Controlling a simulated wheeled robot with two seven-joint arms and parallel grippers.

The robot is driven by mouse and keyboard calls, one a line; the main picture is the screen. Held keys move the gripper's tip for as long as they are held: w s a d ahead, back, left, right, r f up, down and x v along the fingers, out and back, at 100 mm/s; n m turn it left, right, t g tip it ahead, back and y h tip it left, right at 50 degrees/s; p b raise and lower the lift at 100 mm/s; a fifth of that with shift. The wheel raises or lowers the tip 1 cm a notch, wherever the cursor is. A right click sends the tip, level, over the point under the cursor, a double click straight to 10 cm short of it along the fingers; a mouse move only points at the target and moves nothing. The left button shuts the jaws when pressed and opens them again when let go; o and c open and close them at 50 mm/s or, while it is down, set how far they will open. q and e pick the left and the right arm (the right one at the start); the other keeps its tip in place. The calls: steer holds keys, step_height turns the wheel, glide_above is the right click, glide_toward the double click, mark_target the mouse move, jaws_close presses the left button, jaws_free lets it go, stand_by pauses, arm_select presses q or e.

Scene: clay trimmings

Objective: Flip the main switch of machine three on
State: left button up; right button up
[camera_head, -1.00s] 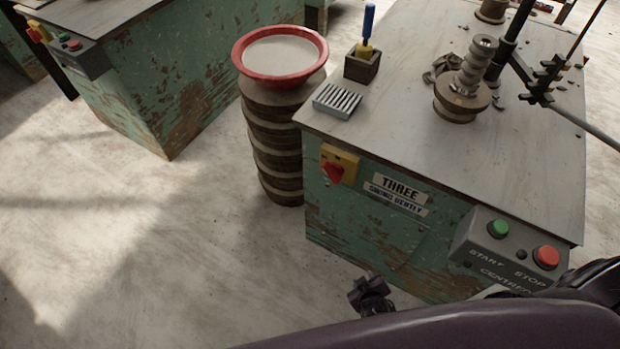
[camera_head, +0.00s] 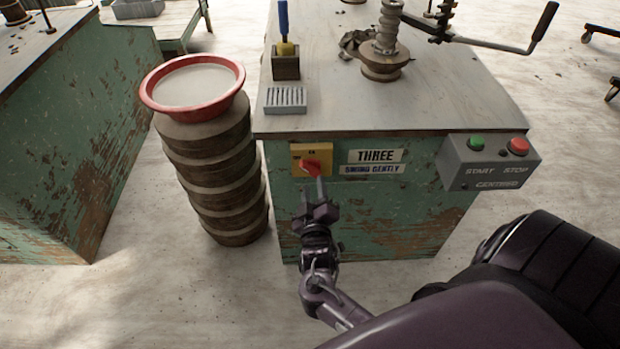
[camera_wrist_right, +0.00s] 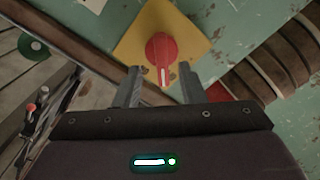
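Machine three is the green cabinet with the "THREE" label (camera_head: 376,156) in the head view. Its main switch is a yellow plate (camera_head: 299,152) with a red rotary knob (camera_head: 310,167) on the front, near the upper left corner. My right gripper (camera_head: 319,190) is just in front of the knob, partly overlapping it. A pale mark on the knob points toward the gripper. Contact cannot be told. My left gripper is out of view.
A grey start/stop box (camera_head: 488,162) with green and red buttons juts out at the cabinet's right. A stack of ringed drums (camera_head: 222,187) with a red-rimmed basin (camera_head: 152,101) stands close to its left. A tool holder (camera_head: 286,66) and grey slotted block (camera_head: 285,101) sit on top.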

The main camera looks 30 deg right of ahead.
mark_target(312, 175)
steer(key=shift+x, duration=2.35)
steer(key=shift+a, duration=0.1)
steer(key=shift+c, duration=0.3)
jaws_close()
